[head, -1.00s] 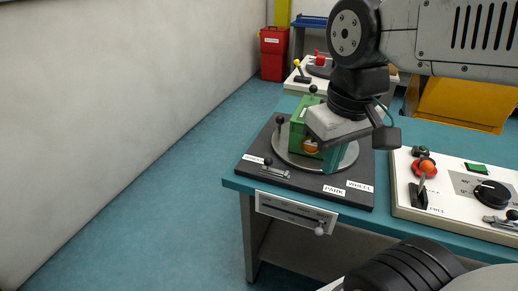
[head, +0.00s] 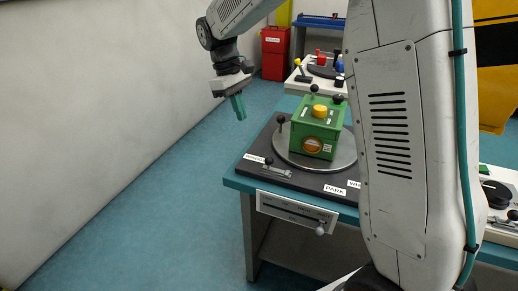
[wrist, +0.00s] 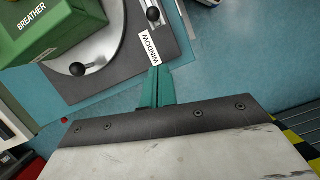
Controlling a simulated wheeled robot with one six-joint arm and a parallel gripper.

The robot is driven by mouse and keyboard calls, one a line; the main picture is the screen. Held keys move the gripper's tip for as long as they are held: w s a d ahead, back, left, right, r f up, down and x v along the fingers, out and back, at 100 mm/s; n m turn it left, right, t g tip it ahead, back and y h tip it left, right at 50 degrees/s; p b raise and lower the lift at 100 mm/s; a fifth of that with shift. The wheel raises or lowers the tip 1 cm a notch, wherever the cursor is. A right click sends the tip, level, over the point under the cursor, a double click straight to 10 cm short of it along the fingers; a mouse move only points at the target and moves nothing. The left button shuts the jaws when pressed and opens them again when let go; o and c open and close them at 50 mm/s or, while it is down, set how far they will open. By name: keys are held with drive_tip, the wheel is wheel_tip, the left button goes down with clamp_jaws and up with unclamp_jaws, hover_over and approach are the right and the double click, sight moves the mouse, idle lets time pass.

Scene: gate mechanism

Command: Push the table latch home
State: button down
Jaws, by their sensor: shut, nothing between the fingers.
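A small latch-like slide (head: 276,171) with a black ball knob sits at the front left of the black board (head: 262,187), beside the round grey turntable (head: 335,165). Its knob shows at the top of the wrist view (wrist: 152,14), near the WINDOW label (wrist: 150,48). I cannot read how far the slide is in. A green box (head: 316,127) with a yellow cap and an orange round window stands on the turntable. My gripper (head: 240,115), with teal fingers, is shut and empty, left of the board. The fingers (wrist: 155,90) point toward the WINDOW label in the wrist view, touching nothing visible.
Another black knob (head: 280,119) stands at the turntable's left side. A slotted panel (head: 296,212) with a grey knob is on the table front. A control panel (head: 498,190) is at right, partly behind my arm. The floor at left is clear.

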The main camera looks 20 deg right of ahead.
sight(268, 164)
drive_tip(key=shift+w+a+f, duration=0.15)
drive_tip(key=shift+w+f, duration=0.15)
drive_tip(key=shift+w, duration=0.05)
drive_tip(key=x, duration=0.9)
drive_tip(key=shift+s+f, duration=0.1)
drive_tip(key=shift+f, duration=0.05)
drive_tip(key=s+d, duration=0.1)
drive_tip(key=s+d+f, duration=0.1)
drive_tip(key=shift+s+f, duration=0.1)
drive_tip(key=shift+s, duration=0.2)
drive_tip(key=shift+s+d+f, duration=0.1)
drive_tip(key=shift+s+d, duration=0.1)
drive_tip(key=shift+s, duration=0.2)
drive_tip(key=shift+s, duration=0.1)
